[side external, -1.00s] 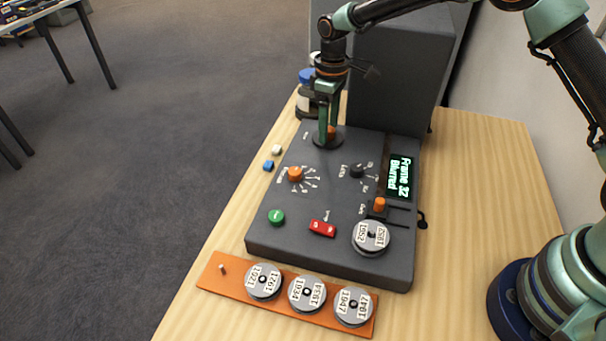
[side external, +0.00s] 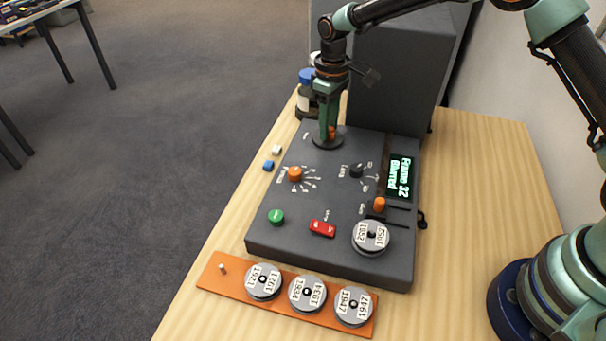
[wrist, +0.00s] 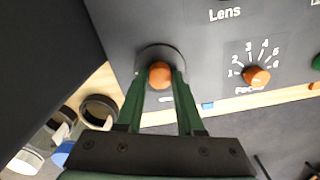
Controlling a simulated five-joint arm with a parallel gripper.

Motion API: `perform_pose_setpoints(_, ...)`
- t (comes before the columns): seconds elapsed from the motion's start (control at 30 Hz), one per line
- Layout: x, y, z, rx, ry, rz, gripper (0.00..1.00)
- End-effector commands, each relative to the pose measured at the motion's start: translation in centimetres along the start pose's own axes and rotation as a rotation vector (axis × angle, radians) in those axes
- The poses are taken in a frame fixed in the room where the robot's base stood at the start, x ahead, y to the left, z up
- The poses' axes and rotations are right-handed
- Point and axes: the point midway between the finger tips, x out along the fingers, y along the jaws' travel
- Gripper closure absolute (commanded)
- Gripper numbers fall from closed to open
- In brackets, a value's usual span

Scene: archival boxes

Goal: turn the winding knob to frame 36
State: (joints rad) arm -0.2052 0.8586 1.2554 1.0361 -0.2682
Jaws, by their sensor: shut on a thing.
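The winding knob has an orange grip (wrist: 159,74) on a dark round disc (side external: 316,140) at the far end of the grey console (side external: 300,215). My gripper (side external: 330,136) points down over it, and its green fingers are shut on the orange grip. In the wrist view my gripper (wrist: 160,82) has one finger on each side of the grip. The fingers partly hide the knob in the side view. The display (side external: 399,177) reads "Frame 32" and "Blurred".
The console also carries an orange focus knob (side external: 295,174), a black lens knob (side external: 357,171), an orange slider (side external: 379,205), a green button (side external: 276,217), a red switch (side external: 322,228) and a 1952 reel (side external: 370,238). A dark upright housing (side external: 395,85) and blue-capped bottle (side external: 307,76) stand close to my gripper.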

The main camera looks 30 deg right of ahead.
Motion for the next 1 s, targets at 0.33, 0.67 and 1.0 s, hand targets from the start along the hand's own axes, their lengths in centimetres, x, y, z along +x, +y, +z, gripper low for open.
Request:
perform_pose_setpoints(0.33,-0.10,0.18,-0.02,0.318,0.012,0.001,1.00)
perform_pose_setpoints(0.67,-0.12,0.25,-0.01,0.632,0.022,-0.001,1.00)
perform_pose_setpoints(1.0,-0.17,0.31,-0.03,0.939,0.031,-0.006,1.00)
